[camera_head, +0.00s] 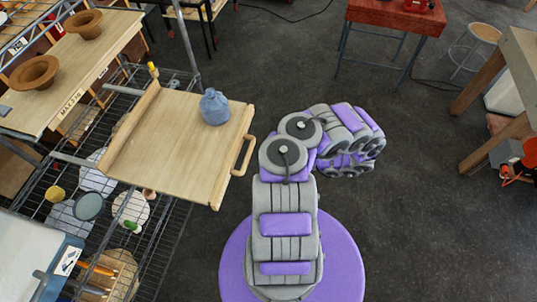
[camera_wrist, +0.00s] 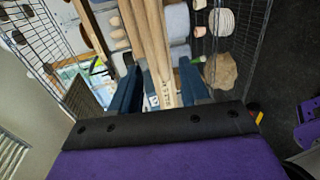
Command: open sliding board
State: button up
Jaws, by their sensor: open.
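The sliding board (camera_head: 180,140) is a flat light-wood panel on the wire rack at the left of the head view. It has a raised strip along its left side and a wooden handle (camera_head: 243,155) on its right edge. My gripper (camera_wrist: 160,88) is open in the wrist view, with two dark blue fingers apart. Pale wooden strips (camera_wrist: 147,35) run down the picture toward the gap between the fingers; I cannot tell whether they are the board or touch the fingers. My gripper is not visible in the head view, where my folded arm stands right of the handle.
A blue-grey pot (camera_head: 214,107) sits on the board near its far right corner. The wire rack (camera_head: 165,225) below holds dishes. A wooden shelf (camera_head: 75,65) with brown bowls is at the left. A red table (camera_head: 395,15) stands behind; dark floor around my arm is clear.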

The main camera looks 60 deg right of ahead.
jog(key=shift+v, duration=1.25)
jog(key=shift+w, duration=0.1)
